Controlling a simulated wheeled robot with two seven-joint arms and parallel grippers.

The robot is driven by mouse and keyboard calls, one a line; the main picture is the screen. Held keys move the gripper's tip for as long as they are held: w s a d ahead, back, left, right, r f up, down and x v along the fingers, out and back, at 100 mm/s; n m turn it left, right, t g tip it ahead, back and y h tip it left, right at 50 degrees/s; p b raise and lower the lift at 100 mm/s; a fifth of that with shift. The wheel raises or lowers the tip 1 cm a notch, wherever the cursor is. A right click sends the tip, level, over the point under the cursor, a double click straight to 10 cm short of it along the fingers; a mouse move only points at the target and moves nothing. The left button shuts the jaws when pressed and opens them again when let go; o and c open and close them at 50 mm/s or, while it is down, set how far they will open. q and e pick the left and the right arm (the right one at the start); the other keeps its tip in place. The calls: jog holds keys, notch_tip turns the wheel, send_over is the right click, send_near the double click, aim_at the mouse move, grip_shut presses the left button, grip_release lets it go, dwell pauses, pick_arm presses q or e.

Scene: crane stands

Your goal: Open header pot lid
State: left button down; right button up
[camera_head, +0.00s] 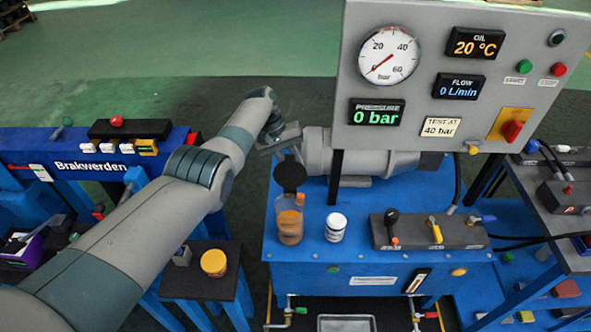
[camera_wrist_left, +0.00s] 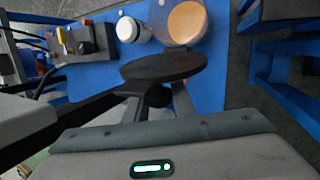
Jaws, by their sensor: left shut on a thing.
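The header pot (camera_head: 290,229) is a small clear pot with orange-brown contents, standing on the blue bench's left side. Its open top also shows in the left wrist view (camera_wrist_left: 187,22). The round black lid (camera_head: 290,176) is off the pot's mouth, above and behind it in the head view. In the left wrist view the lid (camera_wrist_left: 165,66) is a dark disc with a knob beneath it in the picture. My left gripper (camera_wrist_left: 160,100) is shut on this knob. In the head view its fingers are small and partly hidden. My right gripper is not in view.
A white-capped jar (camera_head: 335,227) stands right of the pot. A lever block (camera_head: 430,230) is farther right. A grey gauge panel (camera_head: 455,75) rises behind, with a grey motor (camera_head: 365,155) beside it. An orange-lidded jar (camera_head: 214,263) sits on a small dark stand.

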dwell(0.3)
pick_arm(q)
jog(key=c, duration=1.5)
grip_release()
jog(key=shift+r, duration=0.1)
jog(key=shift+w+a+r, duration=0.15)
jog(key=shift+a+r, duration=0.1)
jog(key=shift+r, duration=0.25)
jog(key=shift+b+v, duration=1)
jog(key=shift+v, duration=7)
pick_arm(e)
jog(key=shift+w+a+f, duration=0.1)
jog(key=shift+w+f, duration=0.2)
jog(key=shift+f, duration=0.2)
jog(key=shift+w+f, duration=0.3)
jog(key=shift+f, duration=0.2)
